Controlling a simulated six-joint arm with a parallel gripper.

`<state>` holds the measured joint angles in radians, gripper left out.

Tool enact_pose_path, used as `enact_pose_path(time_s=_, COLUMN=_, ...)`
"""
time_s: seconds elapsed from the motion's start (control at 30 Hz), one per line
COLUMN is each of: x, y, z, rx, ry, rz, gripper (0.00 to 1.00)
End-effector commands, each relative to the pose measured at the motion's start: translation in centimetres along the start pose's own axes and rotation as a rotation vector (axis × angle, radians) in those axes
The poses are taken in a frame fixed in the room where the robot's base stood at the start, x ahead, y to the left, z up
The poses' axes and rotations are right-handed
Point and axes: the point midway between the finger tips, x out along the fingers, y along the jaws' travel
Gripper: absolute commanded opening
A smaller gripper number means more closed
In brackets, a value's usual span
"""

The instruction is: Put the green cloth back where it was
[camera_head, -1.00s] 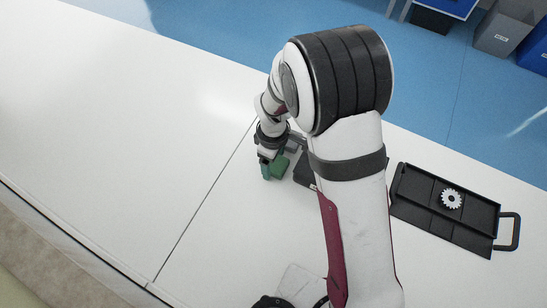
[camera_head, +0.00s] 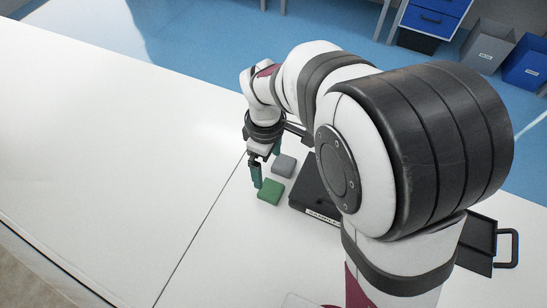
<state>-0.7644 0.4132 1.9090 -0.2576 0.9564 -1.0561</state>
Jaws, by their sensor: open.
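The green cloth (camera_head: 270,192) is a small folded block lying on the white table, left of a dark tray or case. A similar grey folded cloth (camera_head: 284,166) lies just behind it. My gripper (camera_head: 256,178) is open, with its greenish fingertips at the left edge of the green cloth. I cannot tell whether a finger touches it. My arm hides part of the gripper's far side.
A black flat case (camera_head: 312,196) with a label stands right of the cloths, partly hidden by my arm. A black tray with a handle (camera_head: 507,247) is at the right. Grey and blue bins (camera_head: 487,47) stand on the floor beyond. The table's left side is clear.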

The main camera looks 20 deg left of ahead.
Motion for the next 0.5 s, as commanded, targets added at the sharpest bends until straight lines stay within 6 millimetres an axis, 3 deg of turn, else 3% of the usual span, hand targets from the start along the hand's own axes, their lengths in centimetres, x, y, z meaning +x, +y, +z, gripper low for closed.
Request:
enact_pose_path(time_s=0.17, x=-0.8, y=0.1, z=0.7, rx=0.041, ry=0.003, rz=0.0, gripper=0.98)
enact_pose_path(time_s=0.27, x=-3.9, y=0.0, z=5.9, rx=0.355, ry=0.017, rz=-0.013, gripper=0.98)
enact_pose_path(time_s=0.33, x=-6.6, y=-1.6, z=11.5, rx=0.732, ry=0.032, rz=-0.036, gripper=0.98)
enact_pose_path(time_s=0.4, x=-8.4, y=-4.7, z=16.4, rx=1.126, ry=0.046, rz=-0.07, gripper=0.98)
enact_pose_path(time_s=0.5, x=-9.3, y=-9.6, z=20.6, rx=1.615, ry=0.064, rz=-0.12, gripper=0.98)
